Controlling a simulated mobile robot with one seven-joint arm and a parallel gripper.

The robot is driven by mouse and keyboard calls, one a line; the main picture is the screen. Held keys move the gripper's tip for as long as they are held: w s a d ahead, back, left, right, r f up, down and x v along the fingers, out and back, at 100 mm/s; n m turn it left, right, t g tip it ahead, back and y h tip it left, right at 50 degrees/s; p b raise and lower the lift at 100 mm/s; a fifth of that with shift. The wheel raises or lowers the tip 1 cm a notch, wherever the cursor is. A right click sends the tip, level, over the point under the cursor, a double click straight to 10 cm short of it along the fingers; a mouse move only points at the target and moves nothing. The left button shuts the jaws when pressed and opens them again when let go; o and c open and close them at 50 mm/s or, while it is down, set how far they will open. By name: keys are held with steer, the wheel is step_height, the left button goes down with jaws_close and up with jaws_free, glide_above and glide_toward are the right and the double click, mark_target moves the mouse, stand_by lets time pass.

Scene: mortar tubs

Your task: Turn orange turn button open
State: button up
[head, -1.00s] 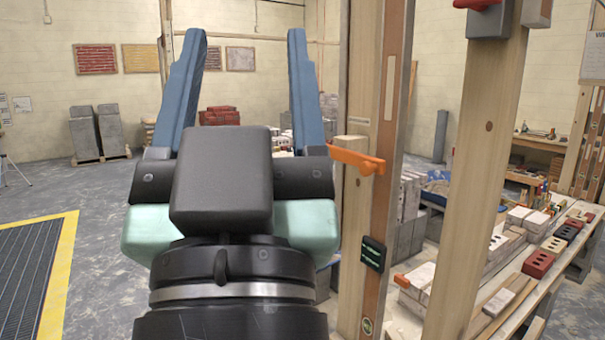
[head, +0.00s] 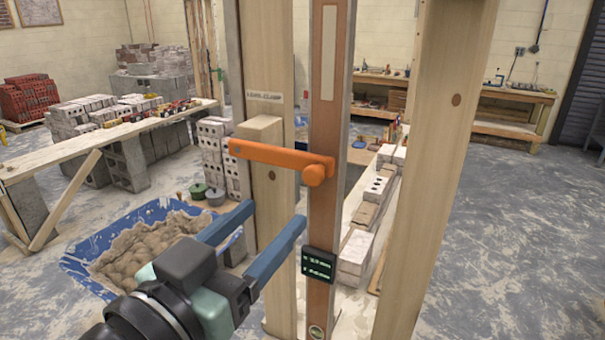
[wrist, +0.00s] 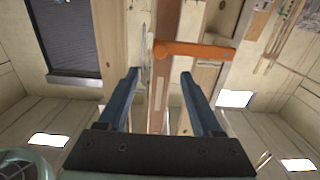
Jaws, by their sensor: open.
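The orange turn button (head: 272,154) is a flat bar with a round knob at its right end. It sits on the narrow brown upright (head: 324,110) and lies nearly level, its left end across the pale wooden post (head: 262,135). It also shows in the wrist view (wrist: 195,50), beyond my fingertips. My gripper (head: 276,213) is open and empty, below the bar in the head view, its two blue fingers pointing toward the posts. It appears apart from the bar. In the wrist view my gripper (wrist: 159,73) has its fingers either side of the brown upright's line.
A black box with green markings (head: 319,264) is on the upright below the button. Another wooden post (head: 440,160) stands close on the right. A blue tub of mortar (head: 90,262) lies at lower left. Open floor (head: 500,230) shows at right.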

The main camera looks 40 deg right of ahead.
mark_target(311, 176)
steer(key=p+x, duration=0.3)
steer(key=x, duration=0.7)
steer(key=shift+d, duration=0.15)
steer(key=shift+w, duration=0.1)
jaws_close()
stand_by(0.9)
